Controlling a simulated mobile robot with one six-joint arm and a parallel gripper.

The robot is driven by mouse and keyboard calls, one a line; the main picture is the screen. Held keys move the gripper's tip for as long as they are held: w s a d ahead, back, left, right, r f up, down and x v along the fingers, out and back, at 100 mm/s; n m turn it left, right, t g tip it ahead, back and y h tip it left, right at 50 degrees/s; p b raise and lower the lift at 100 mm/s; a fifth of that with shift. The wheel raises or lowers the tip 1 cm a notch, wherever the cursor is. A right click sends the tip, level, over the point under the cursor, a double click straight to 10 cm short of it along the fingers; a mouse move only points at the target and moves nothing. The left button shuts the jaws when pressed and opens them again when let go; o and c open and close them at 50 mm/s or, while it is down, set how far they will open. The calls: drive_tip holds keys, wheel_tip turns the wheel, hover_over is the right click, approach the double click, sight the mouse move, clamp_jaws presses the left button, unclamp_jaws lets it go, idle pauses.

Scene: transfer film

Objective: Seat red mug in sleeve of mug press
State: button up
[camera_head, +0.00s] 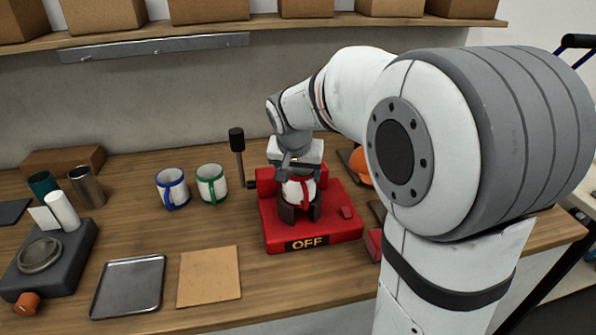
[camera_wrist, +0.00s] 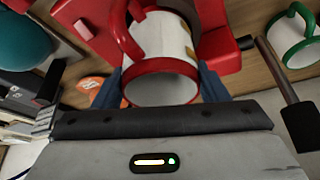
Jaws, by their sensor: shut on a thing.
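The red mug (camera_head: 299,191), white with a red rim and red handle, is upright at the mug press (camera_head: 345,226). Its lower part stands between the dark curved walls of the sleeve (camera_head: 287,213). I cannot tell whether it touches the bottom. The press is red, with an "OFF" label on its front and a lever (camera_head: 238,155) raised at its left. My gripper (camera_head: 298,172) is above the mug, its fingers shut on it. In the wrist view the mug (camera_wrist: 160,75) sits between the two blue-grey fingers (camera_wrist: 160,86), with its handle at the upper left.
A blue-rimmed mug (camera_head: 172,188) and a green-rimmed mug (camera_head: 211,184) stand left of the press. A metal tray (camera_head: 130,286) and a tan sheet (camera_head: 209,276) lie in front. A dark device (camera_head: 55,262) is at far left. A shelf with boxes (camera_head: 208,10) runs above.

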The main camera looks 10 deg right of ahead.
sight(298, 187)
drive_tip(key=shift+f+b, duration=2)
drive_tip(key=shift+f, duration=0.3)
drive_tip(key=o, duration=1.6)
drive_tip(key=v, duration=0.8)
drive_tip(key=s+f+n, duration=0.1)
drive_tip(key=s+f, duration=0.2)
drive_tip(key=s, duration=0.4)
drive_tip(key=s+d+f+n+g+y, duration=0.1)
drive_tip(key=s+f+n, duration=0.1)
drive_tip(key=s, duration=0.5)
drive_tip(key=s+f+n, duration=0.1)
drive_tip(key=s+f, duration=0.3)
drive_tip(key=s, duration=0.2)
drive_tip(key=shift+s+d+n+y+p, duration=0.15)
drive_tip(key=shift+s+n+y+p, duration=0.2)
drive_tip(key=shift+s+n+y, duration=0.05)
